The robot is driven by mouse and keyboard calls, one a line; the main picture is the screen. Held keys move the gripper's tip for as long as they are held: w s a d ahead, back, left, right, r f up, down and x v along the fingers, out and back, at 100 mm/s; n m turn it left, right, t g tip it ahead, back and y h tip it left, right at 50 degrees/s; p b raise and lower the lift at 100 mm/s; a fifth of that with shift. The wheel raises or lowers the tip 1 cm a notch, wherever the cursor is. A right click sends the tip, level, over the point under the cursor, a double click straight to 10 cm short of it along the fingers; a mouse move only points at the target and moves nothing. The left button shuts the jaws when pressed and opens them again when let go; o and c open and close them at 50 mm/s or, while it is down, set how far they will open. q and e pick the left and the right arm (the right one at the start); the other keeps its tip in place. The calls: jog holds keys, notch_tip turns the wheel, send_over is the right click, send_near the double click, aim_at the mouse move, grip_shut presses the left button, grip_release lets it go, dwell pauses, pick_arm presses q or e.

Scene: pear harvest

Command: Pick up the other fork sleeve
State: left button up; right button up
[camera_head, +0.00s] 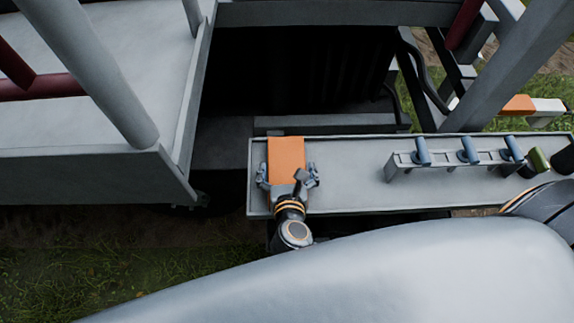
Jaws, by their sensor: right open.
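An orange box-shaped piece (287,151), which looks like the fork sleeve, lies at the left end of the grey tray (350,193). My right gripper (288,174) is at its near end, with one finger on each side. The gripper is open; from above I cannot tell whether the fingers touch the sleeve. The gripper's body hides part of the sleeve's near end. A second orange piece (518,105) shows at the upper right, beyond the tray, beside a white bar end. My left gripper is not in view.
A rack (445,162) with several blue-handled pieces stands on the tray's right half, with a green-ended piece (539,159) beside it. The tray between sleeve and rack is clear. A grey platform wall (90,177) rises at the left; grey bars (505,65) cross the upper right.

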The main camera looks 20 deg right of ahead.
jog(key=c, duration=1.1)
jog(key=shift+r, duration=0.1)
